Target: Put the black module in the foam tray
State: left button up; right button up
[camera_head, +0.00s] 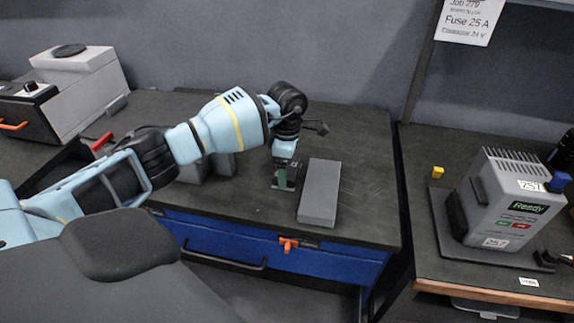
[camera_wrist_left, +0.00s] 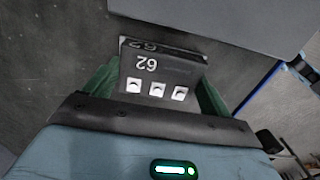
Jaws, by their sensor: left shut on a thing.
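My left gripper (camera_head: 286,176) points down over the dark bench top, just left of a long grey block (camera_head: 320,192). In the left wrist view its green fingers are shut on the black module (camera_wrist_left: 165,66), one on each side. The module carries a white "62" and three pale square contacts in a row. In the head view the fingers mostly hide it, and I cannot tell whether it touches the bench. The grey block also shows in the wrist view (camera_wrist_left: 225,18). I cannot identify a foam tray for certain. My right gripper is out of view.
Grey boxes (camera_head: 224,163) stand behind my left forearm. The bench (camera_head: 365,150) is clear behind and right of the block. A gap separates it from the right bench, which holds a grey "Ready" device (camera_head: 508,205) and a small yellow piece (camera_head: 438,172).

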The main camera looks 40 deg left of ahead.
pick_arm(q)
jog(key=shift+f, duration=0.1)
jog(key=o, duration=1.1)
jog(key=shift+f, duration=0.1)
